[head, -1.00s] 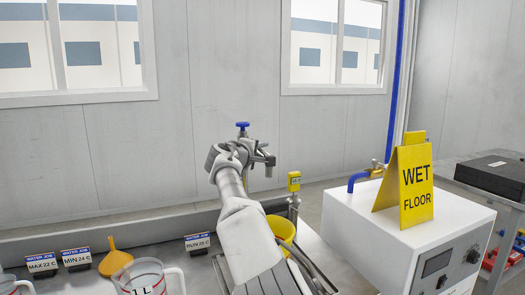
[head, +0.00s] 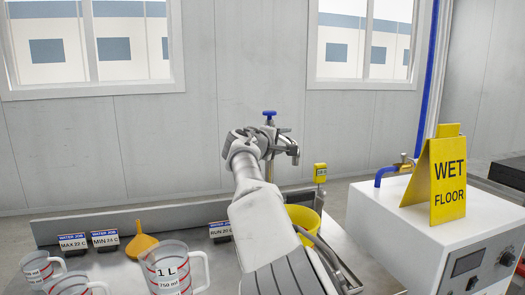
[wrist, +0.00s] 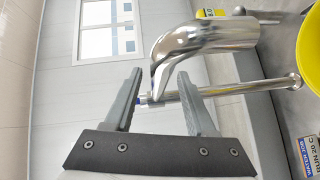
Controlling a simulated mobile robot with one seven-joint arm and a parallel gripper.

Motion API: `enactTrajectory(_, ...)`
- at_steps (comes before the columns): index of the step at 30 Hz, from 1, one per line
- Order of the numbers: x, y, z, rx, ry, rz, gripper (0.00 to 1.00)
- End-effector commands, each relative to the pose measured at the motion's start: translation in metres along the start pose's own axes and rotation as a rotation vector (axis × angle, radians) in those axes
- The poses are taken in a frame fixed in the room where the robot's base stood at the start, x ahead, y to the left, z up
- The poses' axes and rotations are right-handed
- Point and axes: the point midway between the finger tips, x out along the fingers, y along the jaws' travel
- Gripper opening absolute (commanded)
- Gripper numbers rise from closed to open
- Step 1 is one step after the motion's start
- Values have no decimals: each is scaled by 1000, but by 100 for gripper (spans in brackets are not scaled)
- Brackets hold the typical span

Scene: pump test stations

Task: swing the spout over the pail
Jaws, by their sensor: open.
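The chrome spout (head: 286,146) stands out to the right from a tap with a blue knob (head: 269,114). In the wrist view the spout (wrist: 200,38) is large, and its bend lies by the fingertips. My gripper (head: 262,138) is open at the tap; in the wrist view its fingers (wrist: 158,80) are on either side of the bend's lower end. I cannot tell whether they touch it. The yellow pail (head: 303,217) stands lower, partly hidden by my arm; its rim shows in the wrist view (wrist: 290,68). Whether the outlet lines up over it is unclear.
A yellow gauge (head: 320,172) stands beside the pail. At right is a white box (head: 425,230) with a wet-floor sign (head: 448,180). An orange funnel (head: 140,245), measuring jugs (head: 170,268) and small label signs (head: 103,239) stand at left.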

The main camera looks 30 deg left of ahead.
Motion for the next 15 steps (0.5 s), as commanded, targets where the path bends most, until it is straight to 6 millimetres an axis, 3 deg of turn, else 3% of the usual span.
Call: enactTrajectory(15, -93, -1, -1, 0, 4, -3, 56)
